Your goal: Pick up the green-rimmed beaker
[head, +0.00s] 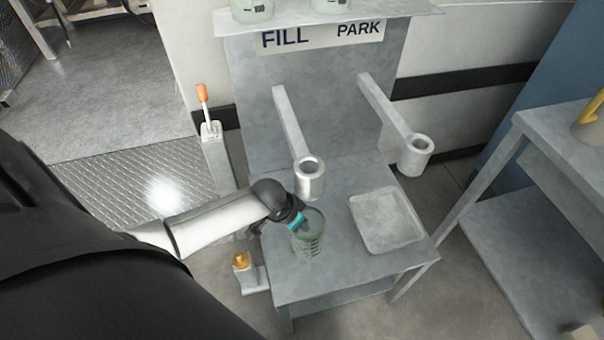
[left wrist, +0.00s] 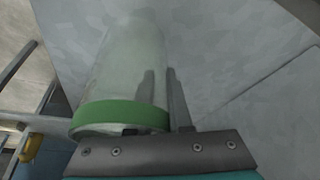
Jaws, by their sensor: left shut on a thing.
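The green-rimmed beaker (head: 309,241) is a clear glass vessel at the front of the grey metal bench, below the left nozzle arm. In the left wrist view the beaker (left wrist: 128,72) shows large, with its green rim (left wrist: 122,115) close to my gripper. My left gripper (head: 299,220) is at the beaker's upper part, shut on it. In the left wrist view a finger of the gripper (left wrist: 160,105) shows beside the glass. I cannot tell whether the beaker's base touches the bench. My right gripper is not in view.
The bench (head: 335,278) carries a shallow square tray (head: 386,220) right of the beaker. Two arms end in round collars, one above the beaker (head: 309,178), one at right (head: 415,155). An orange-handled lever (head: 202,94) and another table (head: 560,165) stand to the sides.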

